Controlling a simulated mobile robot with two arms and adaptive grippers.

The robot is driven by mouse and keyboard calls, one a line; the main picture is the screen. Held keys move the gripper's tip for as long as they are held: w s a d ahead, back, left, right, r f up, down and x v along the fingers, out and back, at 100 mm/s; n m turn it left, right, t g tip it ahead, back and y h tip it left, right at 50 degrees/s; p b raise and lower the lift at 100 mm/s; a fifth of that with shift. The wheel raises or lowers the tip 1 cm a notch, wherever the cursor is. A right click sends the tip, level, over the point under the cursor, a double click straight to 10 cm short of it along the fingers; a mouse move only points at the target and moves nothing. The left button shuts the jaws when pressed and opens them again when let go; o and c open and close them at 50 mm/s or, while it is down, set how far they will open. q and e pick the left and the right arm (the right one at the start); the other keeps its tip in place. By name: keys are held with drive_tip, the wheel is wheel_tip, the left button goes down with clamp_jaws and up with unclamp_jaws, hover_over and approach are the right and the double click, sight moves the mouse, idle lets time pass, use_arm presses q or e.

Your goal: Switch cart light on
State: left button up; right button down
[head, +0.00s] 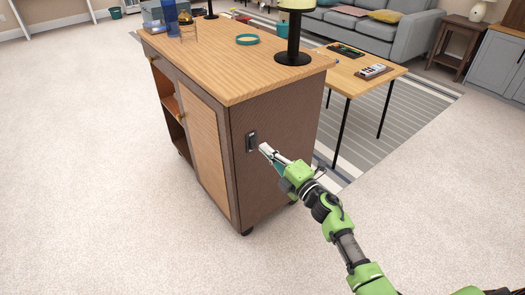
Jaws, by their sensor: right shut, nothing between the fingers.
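The cart (278,175) is a brown cabinet with a light wood top and dark casters. A small dark switch plate (251,141) is on its near side panel. A lamp (293,40) with a black round base and stem stands on the top's right corner, its upper part cut off by the frame edge. My right gripper (264,148) is shut and empty, its tips just right of and slightly below the switch plate. I cannot tell whether they touch the panel. My left gripper is not in view.
A low wooden table (385,72) with small items stands right of the cart on a striped rug (400,120). A grey sofa (380,30) is behind. A teal ring (247,39) lies on the cart top. Pale carpet (90,190) in front is clear.

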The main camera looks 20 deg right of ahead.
drive_tip(key=r+p+v, duration=0.1)
drive_tip(key=r+v, duration=0.1)
drive_tip(key=v, duration=0.7)
drive_tip(key=shift+s+d+p, duration=0.2)
drive_tip(key=shift+s+p, duration=0.05)
drive_tip(key=shift+p, duration=0.05)
